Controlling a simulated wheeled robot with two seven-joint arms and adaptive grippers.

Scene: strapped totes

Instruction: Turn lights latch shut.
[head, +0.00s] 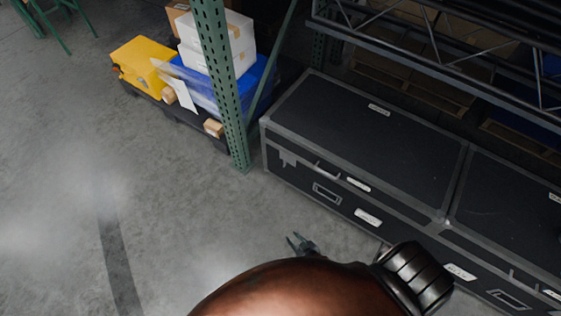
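A long black case (360,130) with grey edges stands at the right, its lid down. A second black case (515,205) adjoins it on the right. The first case's front carries a small grey fitting (287,158), a light bar-like fitting (327,170), a framed plate (327,194) and white labels (368,217). The labels are too small to read, so I cannot tell which latch is the lights latch or its state. My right gripper (298,240) is in front of the first case, apart from it, fingertips parted and empty. My arm hides its base. My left gripper is out of view.
A green perforated rack post (222,85) stands at the first case's left end. Left of it are a yellow bin (143,62), white boxes (228,45) and a blue tote (200,88). Metal shelving (440,65) overhangs behind the cases. The floor at left is clear.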

